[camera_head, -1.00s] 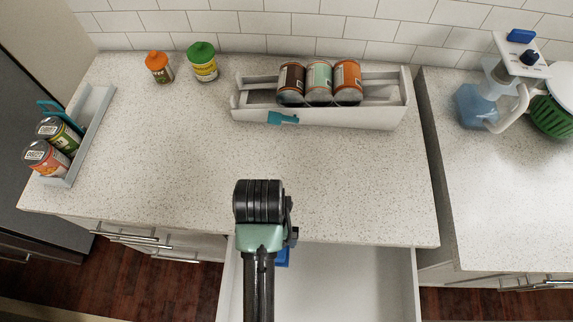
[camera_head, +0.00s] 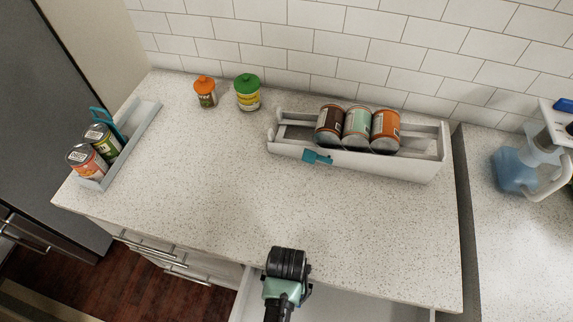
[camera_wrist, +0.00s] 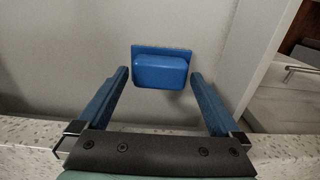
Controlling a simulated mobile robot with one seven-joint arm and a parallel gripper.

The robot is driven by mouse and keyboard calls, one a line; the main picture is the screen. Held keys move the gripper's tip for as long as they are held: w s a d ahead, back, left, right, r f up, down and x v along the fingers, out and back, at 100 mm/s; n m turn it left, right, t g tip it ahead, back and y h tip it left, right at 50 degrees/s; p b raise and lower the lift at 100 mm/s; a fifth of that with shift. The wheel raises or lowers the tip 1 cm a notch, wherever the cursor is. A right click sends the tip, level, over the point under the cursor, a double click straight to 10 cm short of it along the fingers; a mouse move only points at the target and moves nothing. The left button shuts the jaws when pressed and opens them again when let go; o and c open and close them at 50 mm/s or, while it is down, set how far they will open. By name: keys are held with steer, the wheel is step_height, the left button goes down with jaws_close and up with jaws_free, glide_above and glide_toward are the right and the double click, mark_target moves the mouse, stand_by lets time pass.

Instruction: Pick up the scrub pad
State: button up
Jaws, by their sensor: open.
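The scrub pad (camera_wrist: 162,70) is a blue block with a flat darker blue layer behind it. In the wrist view it lies on the pale floor of the open drawer. My gripper (camera_wrist: 160,88) is open, with its two blue fingers apart on either side of the pad's lower part in the picture. I cannot tell how far the fingertips are from the pad, and nothing is held. In the head view my arm hangs over the drawer at the counter's front edge, and the fingers and pad are hidden.
The open drawer (camera_head: 350,303) has a side wall close to the pad's right in the wrist view. On the counter (camera_head: 230,170) stand a white can rack (camera_head: 400,166) with several cans, a grey tray (camera_head: 144,118) with two cans, and two capped jars. The counter's middle is clear.

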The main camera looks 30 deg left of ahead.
steer(key=shift+f, duration=0.25)
steer(key=c, duration=1.1)
steer(key=shift+s+r, duration=0.1)
steer(key=shift+r, duration=0.1)
steer(key=shift+s+r, duration=0.1)
steer(key=shift+r, duration=0.05)
step_height(320, 180, up, 6)
steer(key=shift+r+b, duration=0.25)
steer(key=shift+b, duration=0.05)
steer(key=s+d+b, duration=0.1)
steer(key=s, duration=0.5)
steer(key=s+d+b, duration=0.1)
steer(key=s+d, duration=0.1)
steer(key=s, duration=0.4)
steer(key=s+d+b, duration=0.1)
steer(key=s+d, duration=0.1)
steer(key=s, duration=0.4)
steer(key=shift+s+d, duration=0.25)
steer(key=shift+s, duration=0.15)
